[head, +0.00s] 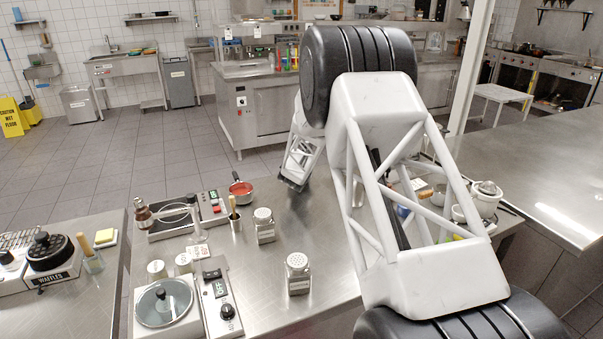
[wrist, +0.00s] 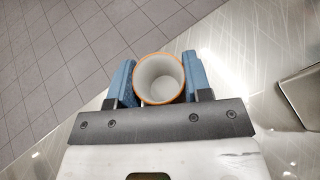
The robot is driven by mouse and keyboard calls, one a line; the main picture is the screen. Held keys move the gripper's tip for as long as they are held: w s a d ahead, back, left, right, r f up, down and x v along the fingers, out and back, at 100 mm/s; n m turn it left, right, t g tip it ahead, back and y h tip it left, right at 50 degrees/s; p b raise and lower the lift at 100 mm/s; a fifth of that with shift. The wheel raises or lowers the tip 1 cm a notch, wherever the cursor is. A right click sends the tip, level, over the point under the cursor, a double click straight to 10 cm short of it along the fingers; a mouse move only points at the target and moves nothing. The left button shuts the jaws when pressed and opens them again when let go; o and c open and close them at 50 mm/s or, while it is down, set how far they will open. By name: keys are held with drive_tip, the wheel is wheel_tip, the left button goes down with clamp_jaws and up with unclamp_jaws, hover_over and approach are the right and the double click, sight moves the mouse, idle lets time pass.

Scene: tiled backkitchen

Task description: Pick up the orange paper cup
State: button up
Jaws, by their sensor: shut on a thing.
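The orange paper cup (wrist: 161,80) shows in the wrist view, seen from above with its orange rim and pale, empty inside. It sits between the two blue fingers of my gripper (wrist: 159,66), which is shut on it. Its outer wall is mostly hidden. In the head view my arm reaches down toward the far edge of the steel table, and I cannot make out the cup or the fingers there. How high the cup is above the table I cannot tell.
The steel table (head: 272,285) holds two shakers (head: 264,225) (head: 298,273), a red-filled pan (head: 241,190) and hot plates (head: 163,302) on its left. White crockery (head: 486,198) stands at right. Tiled floor (head: 80,165) lies beyond the table's far edge.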

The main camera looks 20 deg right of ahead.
drive_tip(key=shift+r, duration=0.8)
wheel_tip(320, 180, up, 2)
drive_tip(key=shift+r, duration=0.1)
drive_tip(key=s+a, duration=0.1)
drive_tip(key=s, duration=0.4)
drive_tip(key=s+a, duration=0.1)
drive_tip(key=s, duration=0.4)
drive_tip(key=s+a+r, duration=0.1)
drive_tip(key=s+a, duration=0.1)
drive_tip(key=s, duration=0.3)
drive_tip(key=shift+s+a+r, duration=0.1)
drive_tip(key=shift+s, duration=0.1)
